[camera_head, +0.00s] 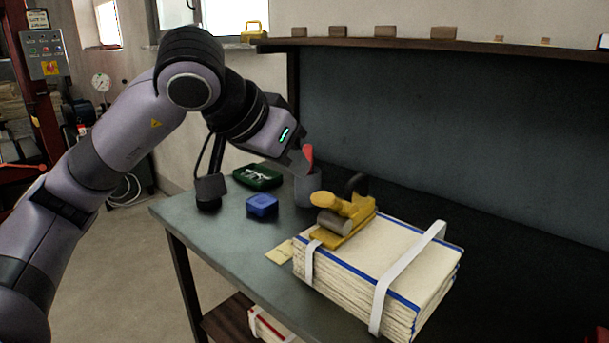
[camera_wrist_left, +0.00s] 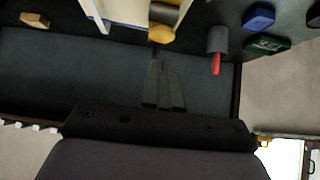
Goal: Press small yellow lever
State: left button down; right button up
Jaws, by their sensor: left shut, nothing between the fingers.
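A yellow tool (camera_head: 345,222) with a small yellow lever (camera_head: 343,203), a grey roller and a dark round knob lies on top of a strapped stack of cream cloth (camera_head: 405,255). Yellow parts of it also show at the top of the left wrist view (camera_wrist_left: 160,33). My left gripper (camera_head: 299,161) is behind and to the left of the tool, above the table near a grey cup. Its fingers (camera_wrist_left: 163,88) are together and empty, apart from the tool as far as I can see. My right gripper is in neither view.
The grey cup (camera_head: 308,190) holds something with a red end (camera_head: 307,153), close to my left gripper. A blue box (camera_head: 262,205) and a green tray (camera_head: 257,176) stand to the left. A dark panel (camera_head: 450,140) rises behind the table (camera_head: 215,240).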

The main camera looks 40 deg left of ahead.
pick_arm(q)
jog(key=v, duration=0.3)
jog(key=w+r+v, duration=0.1)
jog(key=v, duration=0.1)
jog(key=shift+s+r+p, duration=0.15)
jog(key=shift+s+p, duration=0.1)
jog(key=shift+p, duration=0.15)
jog(key=shift+w, duration=0.1)
dwell(0.8)
jog(key=w+r+n+g+p, duration=0.4)
jog(key=w+n+g+p, duration=0.5)
jog(key=n, duration=0.9)
jog(key=w+p, duration=0.1)
jog(key=p, duration=0.2)
jog(key=shift+d+y, duration=0.4)
